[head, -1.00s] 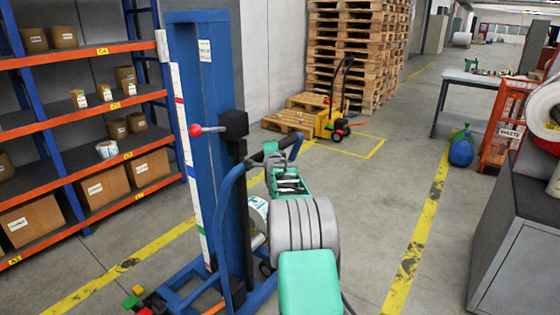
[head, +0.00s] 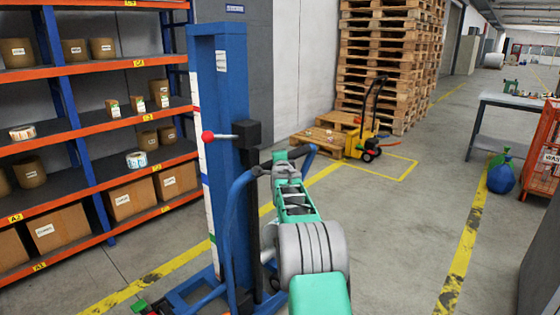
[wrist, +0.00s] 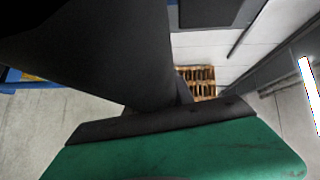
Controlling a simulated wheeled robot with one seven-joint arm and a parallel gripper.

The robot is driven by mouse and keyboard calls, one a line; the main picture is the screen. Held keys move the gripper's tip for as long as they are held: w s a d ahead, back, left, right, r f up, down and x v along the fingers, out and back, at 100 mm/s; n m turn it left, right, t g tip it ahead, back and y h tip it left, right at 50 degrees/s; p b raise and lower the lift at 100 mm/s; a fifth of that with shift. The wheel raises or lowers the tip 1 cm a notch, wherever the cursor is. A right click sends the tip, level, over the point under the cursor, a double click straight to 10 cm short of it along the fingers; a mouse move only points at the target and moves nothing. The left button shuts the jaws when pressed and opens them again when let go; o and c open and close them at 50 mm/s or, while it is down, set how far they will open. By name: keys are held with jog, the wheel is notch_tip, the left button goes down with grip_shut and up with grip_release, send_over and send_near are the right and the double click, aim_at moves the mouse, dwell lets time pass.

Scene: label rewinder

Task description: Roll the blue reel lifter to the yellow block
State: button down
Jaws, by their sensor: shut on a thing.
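The blue reel lifter (head: 230,130) stands upright just ahead of me, with a tall blue mast, a red-knobbed lever (head: 208,136) and a curved blue push handle (head: 238,215). My gripper (head: 281,158) is at the top of that handle and shut on its dark grip. In the wrist view a dark bar (wrist: 110,50) passes right in front of the green gripper body. I cannot make out a yellow block for certain.
Shelving with boxes (head: 100,120) runs along the left. The middle floor is clear.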

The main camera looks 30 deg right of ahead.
jog(key=c, duration=1.3)
grip_release()
jog(key=shift+d+r, duration=0.2)
jog(key=shift+r, duration=0.6)
jog(key=shift+c, duration=0.2)
jog(key=shift+o, duration=1.2)
jog(key=shift+f, duration=0.15)
jog(key=shift+a+f, duration=0.15)
jog(key=shift+f, duration=0.1)
jog(key=b+v, duration=0.1)
jog(key=v, duration=0.7)
